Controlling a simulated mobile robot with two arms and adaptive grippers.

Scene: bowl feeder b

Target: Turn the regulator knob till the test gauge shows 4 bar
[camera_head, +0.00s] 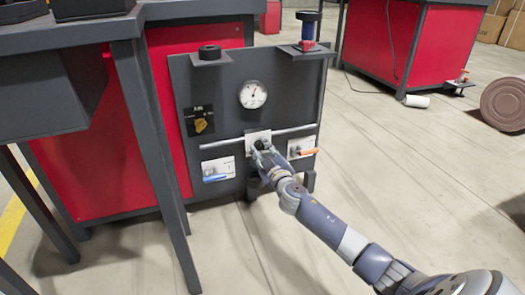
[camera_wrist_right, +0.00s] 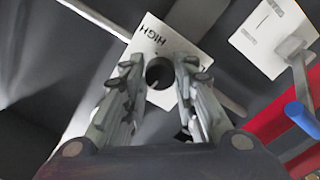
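The regulator knob (camera_wrist_right: 159,72) is round and black, on a white plate (camera_wrist_right: 151,45) marked HIGH in the right wrist view. My right gripper (camera_wrist_right: 159,76) has one finger on each side of it. The knob fills the gap between the fingertips; I cannot tell whether they press on it or stand slightly apart. In the head view my right gripper (camera_head: 264,156) reaches the panel at the plate and partly covers the knob (camera_head: 261,144). The round white test gauge (camera_head: 253,94) is above it; its reading is too small to tell. My left gripper is out of view.
A blue-handled valve (camera_head: 216,176) is left of the knob and an orange-handled valve (camera_head: 306,152) is right. A pipe (camera_head: 226,143) crosses the panel. Open floor (camera_head: 400,165) lies to the right.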

